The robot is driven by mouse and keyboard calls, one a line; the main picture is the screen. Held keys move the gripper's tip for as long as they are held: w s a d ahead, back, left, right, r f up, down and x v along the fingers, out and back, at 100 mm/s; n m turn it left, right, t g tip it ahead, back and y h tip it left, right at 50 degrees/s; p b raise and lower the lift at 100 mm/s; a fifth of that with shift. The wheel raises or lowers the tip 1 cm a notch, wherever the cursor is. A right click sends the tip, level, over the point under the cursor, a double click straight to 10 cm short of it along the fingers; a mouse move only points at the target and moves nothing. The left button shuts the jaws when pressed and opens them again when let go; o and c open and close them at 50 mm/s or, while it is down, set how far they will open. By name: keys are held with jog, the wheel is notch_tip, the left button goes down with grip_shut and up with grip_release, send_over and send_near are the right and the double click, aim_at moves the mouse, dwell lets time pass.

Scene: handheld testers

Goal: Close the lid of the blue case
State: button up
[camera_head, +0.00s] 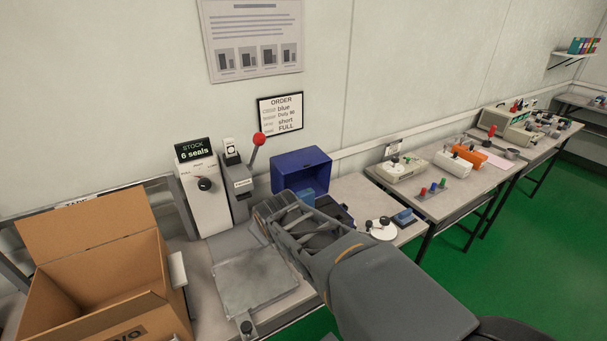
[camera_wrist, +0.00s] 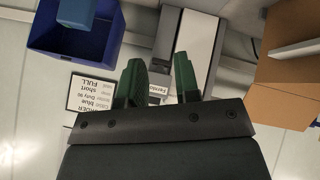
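The blue case (camera_head: 302,163) stands on the bench against the wall with its lid raised. A lighter blue object (camera_head: 306,197) shows at its front left, and my arm hides part of the case's lower front. In the wrist view the case (camera_wrist: 45,40) is at the upper left, with the lighter blue object (camera_wrist: 75,12) in front of it. My gripper (camera_wrist: 158,72) shows two green fingers apart with nothing held between them; it is not touching the case there. In the head view my gripper end is in front and left of the case, its fingertips hard to make out.
A grey press with a red-knobbed lever (camera_head: 259,139) and a white stock dispenser (camera_head: 204,190) stand left of the case. An open cardboard box (camera_head: 95,270) is at far left. A metal plate (camera_head: 254,279) lies in front. Small testers (camera_head: 382,228) sit to the right.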

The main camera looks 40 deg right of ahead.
jog(key=w+d+f+n+t+h+b, duration=0.25)
jog(key=w+d+n+t+b, duration=0.3)
jog(key=d, duration=0.55)
jog(key=n+t+y+b, duration=0.2)
jog(key=n+t+b, duration=0.25)
jog(key=n, duration=0.35)
send_near(290, 167)
jog(key=shift+n+t+y, duration=0.25)
jog(key=shift+n+t, duration=0.1)
jog(key=shift+t, duration=0.15)
jog(key=w, duration=0.3)
jog(key=w+d, duration=0.1)
jog(key=w, duration=0.2)
jog(key=w+p, duration=0.1)
jog(key=w, duration=0.3)
jog(key=shift+w+d, duration=0.1)
jog(key=shift+d, duration=0.3)
grip_shut()
